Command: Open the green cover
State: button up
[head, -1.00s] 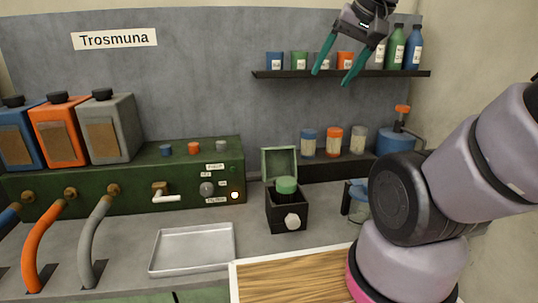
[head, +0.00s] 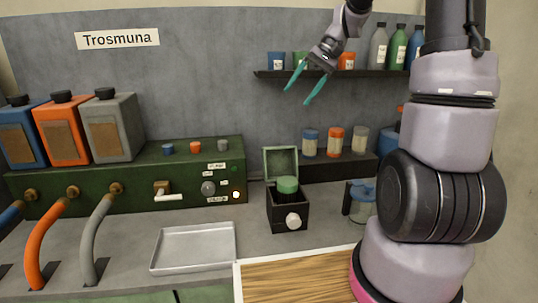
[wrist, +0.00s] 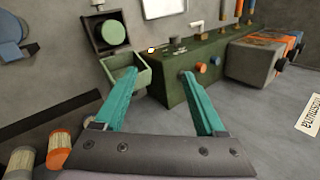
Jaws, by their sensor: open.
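The green cover (head: 281,150) is a square lid with a pale green rim. It stands raised at the back of a small dark box (head: 287,215) with a white knob on its front. A round green button (head: 288,184) sits inside the box. In the wrist view, the cover (wrist: 128,76) hangs off the dark box (wrist: 95,30), with the green button (wrist: 112,33) showing. My gripper (head: 299,95) is open and empty, with teal fingers, above the cover and apart from it. The fingertips also show in the wrist view (wrist: 160,73).
A green control panel (head: 120,190) stands left of the box. A metal tray (head: 195,248) lies in front of the panel. A shelf (head: 340,73) with cups and bottles is behind my gripper. Jars (head: 335,142) stand right of the cover. A blue-lidded jug (head: 360,200) is right of the box.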

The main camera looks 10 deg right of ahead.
jog(key=w+d+f+m+y, duration=0.1)
jog(key=w+d+f+y, duration=0.3)
jog(key=w+f, duration=0.5)
jog(key=w+d+f+y, duration=0.3)
jog(key=w+f+y, duration=0.25)
jog(key=f, duration=0.55)
jog(key=y, duration=0.2)
send_near(268, 153)
jog(key=shift+m+h, duration=0.25)
jog(key=shift+m, duration=0.15)
jog(key=w, duration=0.2)
jog(key=w+a+f, duration=0.1)
jog(key=shift+w, duration=0.35)
jog(key=shift+a+f, duration=0.15)
jog(key=shift+a, duration=0.25)
jog(key=a, duration=0.7)
jog(key=shift+a, duration=0.3)
grip_shut()
